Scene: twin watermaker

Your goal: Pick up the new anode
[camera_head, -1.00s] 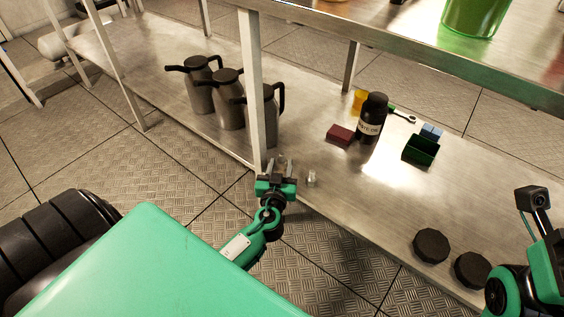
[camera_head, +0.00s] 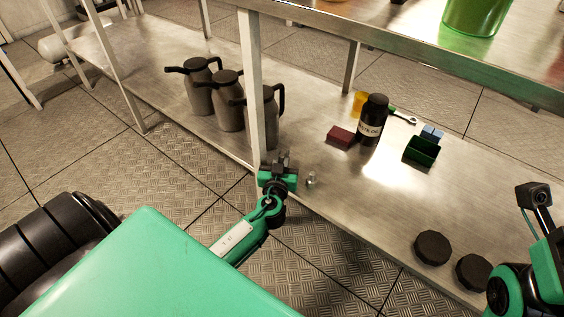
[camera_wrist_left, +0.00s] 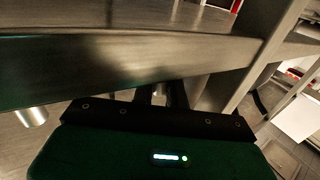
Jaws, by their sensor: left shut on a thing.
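My left gripper (camera_head: 283,160) is at the front edge of the lower shelf, beside the shelf post. Its fingers are closed on a small grey metal piece, apparently an anode, which the fingers mostly hide. In the left wrist view the fingers (camera_wrist_left: 160,97) show only partly, past the dark gripper body. A second small silvery cylinder (camera_head: 311,179) stands on the shelf just right of the gripper, apart from it. A silvery cylinder also shows in the left wrist view (camera_wrist_left: 31,115) at the left. I cannot tell the new anode from another by looks.
The lower shelf (camera_head: 330,200) carries several grey jugs (camera_head: 228,105) behind the post (camera_head: 252,90), a dark bottle (camera_head: 372,120), a dark red block (camera_head: 340,136), a green box (camera_head: 421,150) and two black knobs (camera_head: 432,247).

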